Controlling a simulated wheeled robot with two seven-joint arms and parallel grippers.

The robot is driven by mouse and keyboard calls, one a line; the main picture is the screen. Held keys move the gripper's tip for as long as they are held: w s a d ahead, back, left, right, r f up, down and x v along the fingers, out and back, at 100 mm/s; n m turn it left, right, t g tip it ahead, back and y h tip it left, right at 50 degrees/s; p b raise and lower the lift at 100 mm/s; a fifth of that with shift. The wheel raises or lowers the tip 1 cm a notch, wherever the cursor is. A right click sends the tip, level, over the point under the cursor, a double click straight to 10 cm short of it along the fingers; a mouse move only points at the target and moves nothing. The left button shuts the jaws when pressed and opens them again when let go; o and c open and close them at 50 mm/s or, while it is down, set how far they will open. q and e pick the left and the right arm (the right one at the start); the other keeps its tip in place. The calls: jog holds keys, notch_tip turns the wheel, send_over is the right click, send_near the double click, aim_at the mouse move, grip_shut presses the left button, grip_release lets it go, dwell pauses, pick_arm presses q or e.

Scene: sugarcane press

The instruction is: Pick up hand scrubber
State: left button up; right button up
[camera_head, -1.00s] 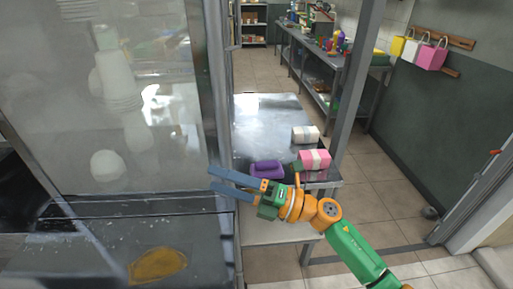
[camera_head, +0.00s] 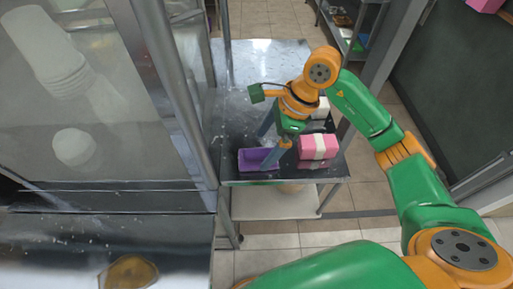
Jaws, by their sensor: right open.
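The hand scrubber appears to be the purple block-like thing (camera_head: 250,160) lying near the front edge of the metal table. One finger overlaps the purple thing's right part in the picture. I cannot tell whether it touches. The gripper holds nothing that I can see. My left gripper is not in view.
A pink and white package (camera_head: 318,147) lies right of the purple thing, close to the gripper. A white package (camera_head: 321,108) stands behind it, partly hidden by my arm. The metal table (camera_head: 265,65) is bare at the back. A glass-sided cabinet (camera_head: 110,100) stands at left.

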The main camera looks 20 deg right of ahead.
aim_at(262, 150)
jog(key=x, duration=0.2)
jog(key=shift+s+f+p, duration=0.2)
jog(key=shift+f+p, duration=0.1)
jog(key=shift+p, duration=0.1)
jog(key=shift+w+a+f, duration=0.15)
jog(key=shift+f, duration=0.2)
jog(key=shift+w+f, duration=0.15)
jog(key=shift+w, duration=0.05)
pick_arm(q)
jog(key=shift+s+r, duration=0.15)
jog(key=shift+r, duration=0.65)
pick_arm(e)
jog(key=c, duration=1.3)
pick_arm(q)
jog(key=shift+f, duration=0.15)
pick_arm(e)
jog(key=shift+c, duration=0.2)
